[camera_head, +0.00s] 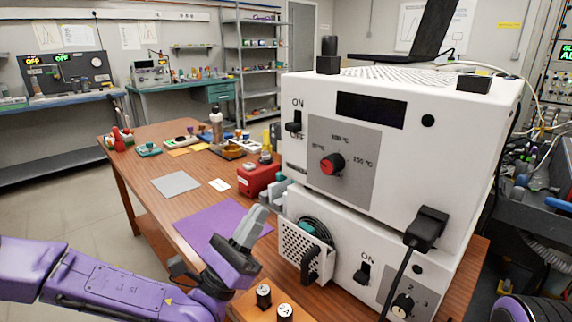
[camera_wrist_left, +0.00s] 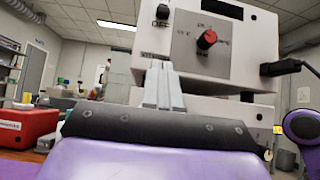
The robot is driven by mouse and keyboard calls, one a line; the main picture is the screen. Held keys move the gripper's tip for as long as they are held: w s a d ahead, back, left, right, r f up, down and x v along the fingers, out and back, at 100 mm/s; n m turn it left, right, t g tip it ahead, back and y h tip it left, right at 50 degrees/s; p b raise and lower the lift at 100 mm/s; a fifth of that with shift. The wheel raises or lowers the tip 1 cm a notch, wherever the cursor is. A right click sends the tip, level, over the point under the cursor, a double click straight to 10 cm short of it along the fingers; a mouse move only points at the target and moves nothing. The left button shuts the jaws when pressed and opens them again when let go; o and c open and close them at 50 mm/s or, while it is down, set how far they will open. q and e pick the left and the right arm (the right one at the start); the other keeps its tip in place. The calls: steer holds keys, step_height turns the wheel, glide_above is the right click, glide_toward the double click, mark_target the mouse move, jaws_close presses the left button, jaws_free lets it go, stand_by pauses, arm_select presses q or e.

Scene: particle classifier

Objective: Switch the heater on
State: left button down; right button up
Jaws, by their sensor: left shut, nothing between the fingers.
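The heater (camera_head: 408,155) appears to be the upper white box, with a red temperature knob (camera_head: 332,163) marked in °C. Its black switch (camera_head: 293,127) sits under an "ON" label at the left of the front face; its position is too small to tell. The switch also shows near the top of the wrist view (camera_wrist_left: 162,14). My left gripper (camera_head: 259,211) is shut and empty, pointing up, below and left of the switch and apart from it. In the left wrist view its closed fingers (camera_wrist_left: 163,68) stand below the switch. My right gripper is not in view.
A black plug and cable (camera_head: 427,229) hang at the right. A red box (camera_head: 258,180) and purple mat (camera_head: 215,226) lie on the wooden table.

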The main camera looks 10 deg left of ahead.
mark_target(293, 127)
arm_select(q)
steer(key=shift+s+r, duration=0.1)
steer(key=p+x, duration=0.3)
steer(key=x, duration=0.7)
steer(key=shift+d+r, duration=0.1)
steer(key=shift+r, duration=0.15)
step_height(293, 127, up, 3)
steer(key=shift+r+p, duration=0.25)
steer(key=shift+p, duration=0.25)
